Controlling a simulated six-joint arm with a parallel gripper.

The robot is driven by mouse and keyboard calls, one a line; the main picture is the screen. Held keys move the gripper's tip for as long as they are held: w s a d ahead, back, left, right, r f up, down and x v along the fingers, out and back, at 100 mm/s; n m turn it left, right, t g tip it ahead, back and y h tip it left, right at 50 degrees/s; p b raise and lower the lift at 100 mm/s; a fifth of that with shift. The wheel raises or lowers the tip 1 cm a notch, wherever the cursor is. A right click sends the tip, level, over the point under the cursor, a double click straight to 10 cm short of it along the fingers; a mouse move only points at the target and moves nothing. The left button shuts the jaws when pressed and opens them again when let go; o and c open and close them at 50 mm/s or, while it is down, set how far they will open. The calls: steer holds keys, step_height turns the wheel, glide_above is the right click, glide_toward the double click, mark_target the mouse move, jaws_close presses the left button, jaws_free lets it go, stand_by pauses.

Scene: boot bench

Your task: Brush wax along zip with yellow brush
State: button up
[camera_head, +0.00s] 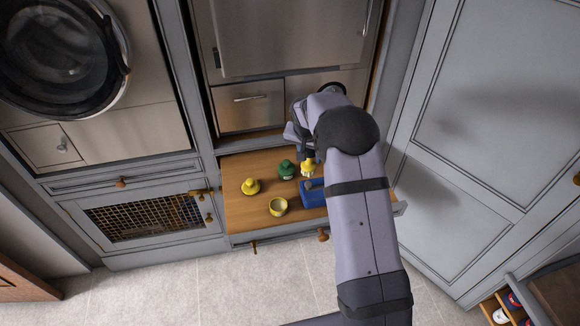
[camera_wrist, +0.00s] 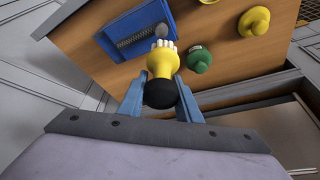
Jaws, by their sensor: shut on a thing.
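The yellow brush (camera_wrist: 163,62) has pale bristles and a black end. My gripper (camera_wrist: 160,82) is shut on it, one finger on each side, with the bristles pointing away from me. In the head view the brush (camera_head: 308,169) shows below my gripper (camera_head: 305,155). The bristle tips lie over the near edge of a blue item (camera_wrist: 111,42) with a grey ridged strip, which looks like the zip (camera_wrist: 140,40). A small grey blob (camera_wrist: 161,30) shows just beyond the bristles. I cannot tell whether the bristles touch. The blue item (camera_head: 313,196) is partly hidden by my arm in the head view.
The green container (camera_wrist: 198,60) is close right of the brush in the wrist view. Cabinets surround this surface.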

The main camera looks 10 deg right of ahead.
steer(key=d+r+m+h, duration=0.1)
steer(key=d+r+m, duration=0.1)
steer(key=d, duration=0.3)
steer(key=shift+w+a+f+b, duration=0.15)
steer(key=shift+f+b, duration=0.9)
steer(key=shift+f, duration=1)
steer(key=shift+a+f+b, duration=0.15)
steer(key=shift+f+b, duration=0.9)
steer(key=shift+f, duration=0.95)
steer(key=shift+s+f, duration=0.25)
steer(key=shift+s, duration=1.75)
steer(key=shift+r+p, duration=0.2)
steer(key=shift+p, duration=0.25)
steer(key=w+p, duration=0.1)
steer(key=w, duration=0.3)
steer(key=shift+f, duration=0.15)
steer(key=shift+d+p, duration=0.25)
steer(key=shift+p, duration=0.1)
steer(key=shift+d+p, duration=0.35)
steer(key=shift+d, duration=0.7)
steer(key=shift+s+f+b, duration=0.15)
steer(key=shift+s+b, duration=0.8)
steer(key=shift+s, duration=0.95)
steer(key=shift+f+b, duration=0.1)
steer(key=shift+b, duration=0.25)
steer(key=shift+w+r, duration=0.25)
steer(key=shift+w+a, duration=0.1)
steer(key=shift+w, duration=1.7)
step_height(320, 180, up, 8)
steer(key=p, duration=0.4)
